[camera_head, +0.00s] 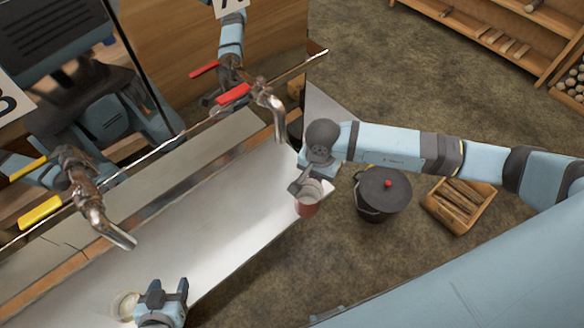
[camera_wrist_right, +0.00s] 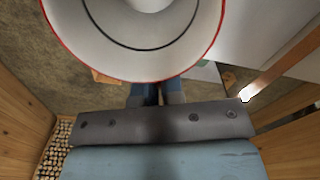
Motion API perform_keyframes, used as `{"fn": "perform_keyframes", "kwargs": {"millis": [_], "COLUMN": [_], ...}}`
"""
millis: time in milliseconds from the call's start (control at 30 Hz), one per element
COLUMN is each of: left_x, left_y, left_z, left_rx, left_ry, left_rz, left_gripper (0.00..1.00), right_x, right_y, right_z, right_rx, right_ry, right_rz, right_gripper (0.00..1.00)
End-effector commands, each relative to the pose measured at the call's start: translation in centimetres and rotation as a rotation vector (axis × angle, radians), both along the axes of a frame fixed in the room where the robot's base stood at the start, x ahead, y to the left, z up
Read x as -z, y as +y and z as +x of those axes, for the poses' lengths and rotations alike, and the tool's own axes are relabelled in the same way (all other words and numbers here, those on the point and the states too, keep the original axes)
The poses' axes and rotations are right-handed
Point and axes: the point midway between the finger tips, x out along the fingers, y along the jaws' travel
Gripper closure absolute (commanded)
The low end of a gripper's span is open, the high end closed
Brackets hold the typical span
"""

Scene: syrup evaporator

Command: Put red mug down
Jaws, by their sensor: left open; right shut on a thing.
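The red mug (camera_head: 307,207) is in my right gripper (camera_head: 309,187), near the right end of the pale metal counter (camera_head: 225,215). In the right wrist view the mug (camera_wrist_right: 135,40) shows its white inside and red rim, with the fingers (camera_wrist_right: 156,93) partly hidden below it. The mug looks roughly upright; whether its base touches the counter I cannot tell. My left gripper (camera_head: 165,291) is open at the counter's near end, beside a pale round vessel (camera_head: 126,306) on its left.
Above the counter are a yellow-handled tap (camera_head: 92,205) and a red-handled tap (camera_head: 270,103). A dark lidded bucket (camera_head: 383,194) and a wooden crate (camera_head: 460,204) stand on the floor to the right. The counter between my grippers is clear.

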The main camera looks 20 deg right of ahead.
Motion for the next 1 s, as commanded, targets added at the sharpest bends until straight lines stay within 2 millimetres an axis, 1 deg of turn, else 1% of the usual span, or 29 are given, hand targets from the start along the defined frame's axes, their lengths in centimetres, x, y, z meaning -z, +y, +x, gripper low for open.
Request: {"fn": "perform_keyframes", "kwargs": {"millis": [33,200,300,367,400,433,500,667,767,900,1000], "left_x": [0.3,1.1,1.6,1.9,2.2,2.4,2.6,2.8,3.3,4.5,4.8], "left_y": [0.0,-0.2,-0.4,-0.4,-0.5,-0.5,-0.6,-0.7,-0.8,-0.9,-0.8], "left_z": [0.1,0.1,0.0,0.0,-0.1,-0.1,-0.1,-0.1,-0.1,0.0,0.0], "left_rx": [0.001,0.003,0.006,0.007,0.008,0.01,0.012,0.016,0.017,0.018,0.018], "left_ry": [-0.001,0.001,0.003,0.006,0.007,0.007,0.007,0.007,0.004,0.002,0.004], "left_rz": [-0.001,-0.003,-0.005,-0.006,-0.006,-0.007,-0.007,-0.009,-0.012,-0.013,-0.011], "left_gripper": [0.42,0.42,0.42,0.42,0.42,0.42,0.42,0.42,0.42,0.42,0.42], "right_x": [0.1,0.2,0.2,0.2,0.6,1.3,1.9,2.6,4.0,6.6,7.2], "right_y": [0.7,2.2,2.9,3.3,3.3,3.2,3.2,3.2,3.2,3.2,3.4], "right_z": [1.4,5.6,7.6,8.7,8.9,8.7,8.7,8.7,8.6,8.6,9.0], "right_rx": [0.002,0.001,0.001,0.0,0.0,0.001,0.0,-0.001,0.0,0.0,0.001], "right_ry": [-0.001,-0.002,0.0,0.001,0.004,0.004,0.004,0.002,0.003,0.004,0.002], "right_rz": [0.004,0.003,0.001,0.002,0.001,0.0,-0.001,0.001,0.0,0.001,0.002], "right_gripper": [1.0,1.0,1.0,1.0,1.0,1.0,1.0,1.0,1.0,1.0,1.0]}}
